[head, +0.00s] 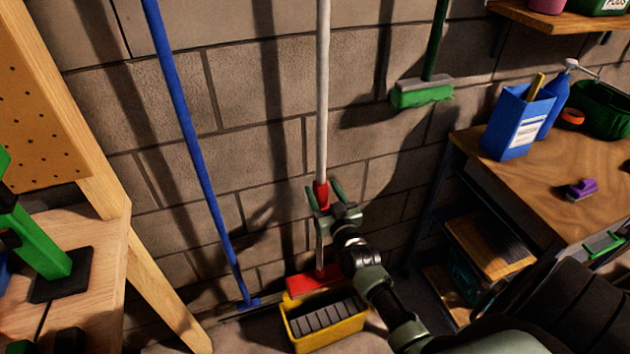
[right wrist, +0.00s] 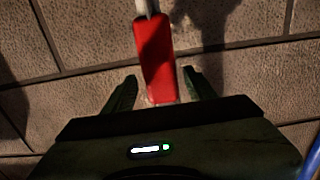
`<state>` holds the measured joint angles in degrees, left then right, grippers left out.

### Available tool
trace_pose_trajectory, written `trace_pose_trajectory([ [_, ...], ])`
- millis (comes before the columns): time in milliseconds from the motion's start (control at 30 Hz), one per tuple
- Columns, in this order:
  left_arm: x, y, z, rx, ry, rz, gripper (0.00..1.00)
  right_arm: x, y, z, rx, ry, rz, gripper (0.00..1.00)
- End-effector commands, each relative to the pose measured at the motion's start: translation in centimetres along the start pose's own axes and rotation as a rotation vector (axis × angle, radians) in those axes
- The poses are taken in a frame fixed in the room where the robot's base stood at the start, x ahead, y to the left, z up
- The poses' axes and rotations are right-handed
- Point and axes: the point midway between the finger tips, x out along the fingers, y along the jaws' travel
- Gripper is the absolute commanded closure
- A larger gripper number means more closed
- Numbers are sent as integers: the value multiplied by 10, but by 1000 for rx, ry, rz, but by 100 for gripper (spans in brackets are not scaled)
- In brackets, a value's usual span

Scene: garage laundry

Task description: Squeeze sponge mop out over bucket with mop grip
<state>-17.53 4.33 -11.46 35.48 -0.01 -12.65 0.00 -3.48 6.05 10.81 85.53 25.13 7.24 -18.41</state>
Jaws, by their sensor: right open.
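The sponge mop has a white pole (head: 323,90) standing upright against the block wall. Its red grip (head: 321,194) is low on the pole, and it also shows in the right wrist view (right wrist: 155,57). A red mop head (head: 312,280) is at the bottom, just behind the yellow bucket (head: 335,331), which has a grey ribbed inside. My right gripper (head: 328,196) is open with its fingers on either side of the red grip. In the right wrist view the gripper (right wrist: 160,88) shows gaps on both sides of the grip's lower end. My left gripper is not in view.
A blue pole (head: 190,140) leans at the left, and a green broom (head: 422,92) hangs on the wall. A workbench (head: 545,180) at right holds a blue box (head: 517,122), a spray bottle and a purple brush (head: 581,189). A wooden bench (head: 90,262) stands at left.

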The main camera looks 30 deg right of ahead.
Motion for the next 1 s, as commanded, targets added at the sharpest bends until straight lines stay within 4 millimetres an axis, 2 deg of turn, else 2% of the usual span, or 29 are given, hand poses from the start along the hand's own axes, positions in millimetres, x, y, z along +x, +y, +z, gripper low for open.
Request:
trace_pose_trajectory([
  [100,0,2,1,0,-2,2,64,20,0,0,0,0,0,44],
  [233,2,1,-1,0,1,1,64,35,-1,0,1,-1,-1,44],
  [600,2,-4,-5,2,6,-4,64,42,-1,1,1,-2,-1,44],
  [667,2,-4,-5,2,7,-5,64,42,-1,1,1,-2,-1,58],
  [800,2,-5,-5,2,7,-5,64,42,-1,1,1,-2,-1,96],
  [833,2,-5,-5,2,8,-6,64,42,-1,1,1,-3,-1,100],
  [1000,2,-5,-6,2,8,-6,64,42,-1,1,1,-3,-1,100],
])
